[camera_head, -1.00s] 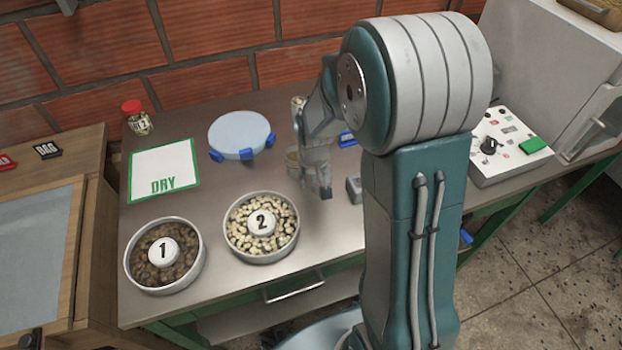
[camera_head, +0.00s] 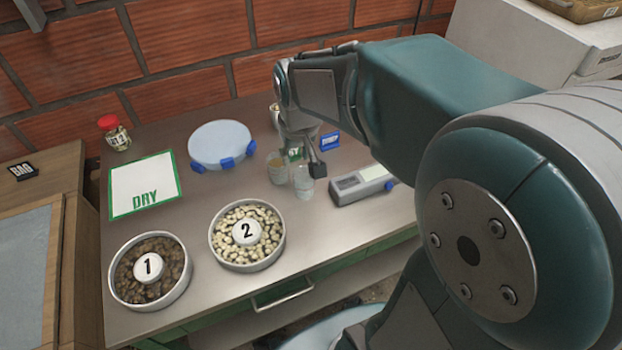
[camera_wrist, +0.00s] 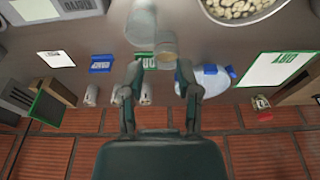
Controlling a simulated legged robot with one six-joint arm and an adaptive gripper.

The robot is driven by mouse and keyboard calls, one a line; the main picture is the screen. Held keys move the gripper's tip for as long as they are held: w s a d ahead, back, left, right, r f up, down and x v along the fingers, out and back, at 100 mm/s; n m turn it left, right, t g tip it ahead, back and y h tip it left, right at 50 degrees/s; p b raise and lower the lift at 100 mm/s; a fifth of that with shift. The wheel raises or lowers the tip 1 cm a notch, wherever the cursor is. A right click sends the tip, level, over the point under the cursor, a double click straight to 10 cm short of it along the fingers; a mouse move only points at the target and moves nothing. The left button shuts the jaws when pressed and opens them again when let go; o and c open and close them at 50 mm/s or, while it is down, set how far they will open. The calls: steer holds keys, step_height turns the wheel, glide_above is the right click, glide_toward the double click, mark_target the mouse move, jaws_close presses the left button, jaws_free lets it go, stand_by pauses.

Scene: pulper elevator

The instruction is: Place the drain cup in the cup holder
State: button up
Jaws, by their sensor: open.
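Two small clear cups stand side by side on the metal table: a left one (camera_head: 278,168) with a tan tint and a right, paler one (camera_head: 303,184). They also show in the wrist view, the tan one (camera_wrist: 166,50) nearer the fingers and the pale one (camera_wrist: 140,24) beyond. I cannot tell which is the drain cup. My gripper (camera_head: 304,165) is above and just behind the cups. In the wrist view my gripper (camera_wrist: 158,70) is open, fingers apart with nothing held between them. I cannot make out a cup holder for certain.
A grey device (camera_head: 362,185) lies right of the cups, with a blue sign (camera_head: 329,142) behind. Bowl 2 (camera_head: 246,236), bowl 1 (camera_head: 149,270), the DRY mat (camera_head: 145,183) and a round blue-footed plate (camera_head: 221,145) occupy the left. A red-lidded jar (camera_head: 116,135) stands at the back.

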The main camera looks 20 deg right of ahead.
steer(key=s+a+r+t, duration=0.1)
steer(key=s+r, duration=0.3)
steer(key=s, duration=0.3)
steer(key=shift+r+t, duration=0.4)
steer(key=shift+t, duration=0.8)
steer(key=s, duration=0.2)
steer(key=s+r, duration=0.1)
steer(key=s, duration=0.2)
steer(key=s+a, duration=0.1)
steer(key=s, duration=0.1)
steer(key=shift+s+r, duration=0.2)
steer(key=shift+r, duration=0.1)
steer(key=g, duration=0.6)
glide_above(293, 178)
steer(key=f, duration=1)
steer(key=shift+w+f, duration=0.4)
steer(key=shift+f, duration=0.15)
step_height(293, 178, down, 5)
steer(key=shift+f, duration=0.15)
steer(key=f, duration=0.5)
steer(key=shift+s+f, duration=0.15)
steer(key=shift+s, duration=0.25)
